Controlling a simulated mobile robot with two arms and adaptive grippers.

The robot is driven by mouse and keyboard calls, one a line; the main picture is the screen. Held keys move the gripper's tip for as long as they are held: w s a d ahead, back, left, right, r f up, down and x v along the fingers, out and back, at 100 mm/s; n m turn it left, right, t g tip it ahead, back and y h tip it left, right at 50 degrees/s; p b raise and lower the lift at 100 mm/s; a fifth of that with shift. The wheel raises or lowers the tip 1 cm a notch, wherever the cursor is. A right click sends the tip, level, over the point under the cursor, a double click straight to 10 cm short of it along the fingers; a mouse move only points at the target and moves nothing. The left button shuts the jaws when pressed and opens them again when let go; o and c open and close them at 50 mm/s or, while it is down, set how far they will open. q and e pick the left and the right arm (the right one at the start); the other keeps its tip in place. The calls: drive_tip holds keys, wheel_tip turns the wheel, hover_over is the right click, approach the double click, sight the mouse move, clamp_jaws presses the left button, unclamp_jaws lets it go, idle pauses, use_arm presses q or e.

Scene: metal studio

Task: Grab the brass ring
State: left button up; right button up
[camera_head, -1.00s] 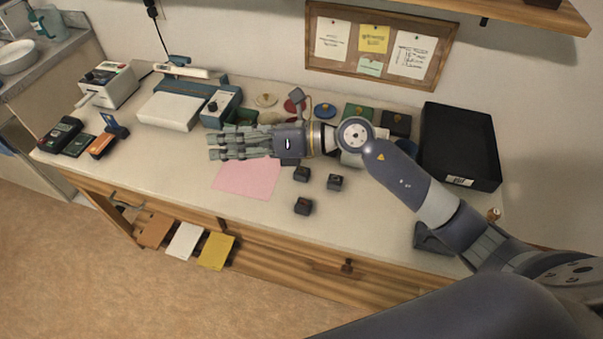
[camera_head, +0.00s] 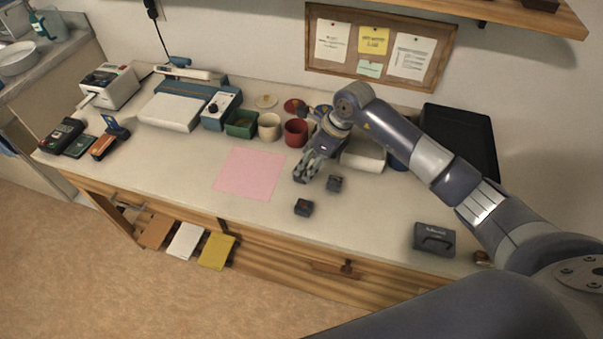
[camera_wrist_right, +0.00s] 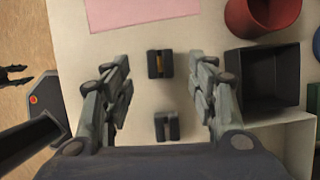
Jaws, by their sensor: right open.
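In the right wrist view a small dark ring holder (camera_wrist_right: 154,64) with a brass-coloured band (camera_wrist_right: 160,64) in its slot sits between my spread fingers. A second dark holder (camera_wrist_right: 167,126) with a greyish band is nearer the palm. In the head view my right gripper (camera_head: 304,172) points down over the worktop, open and empty, and hides the brass ring's holder. Two small dark holders show beside it, one to the right (camera_head: 335,183) and one nearer the front edge (camera_head: 303,207).
A pink sheet (camera_head: 250,173) lies left of the gripper. A green bin (camera_head: 241,125), a cream cup (camera_head: 269,127) and a red cup (camera_head: 296,133) stand behind it. A black tray (camera_head: 465,135) is at right. A dark case (camera_head: 435,239) lies near the front edge.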

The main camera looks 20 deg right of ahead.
sight(302, 174)
drive_tip(key=shift+p+x, duration=0.85)
drive_tip(key=shift+x, duration=1.85)
drive_tip(key=shift+c, duration=0.5)
drive_tip(key=c, duration=0.8)
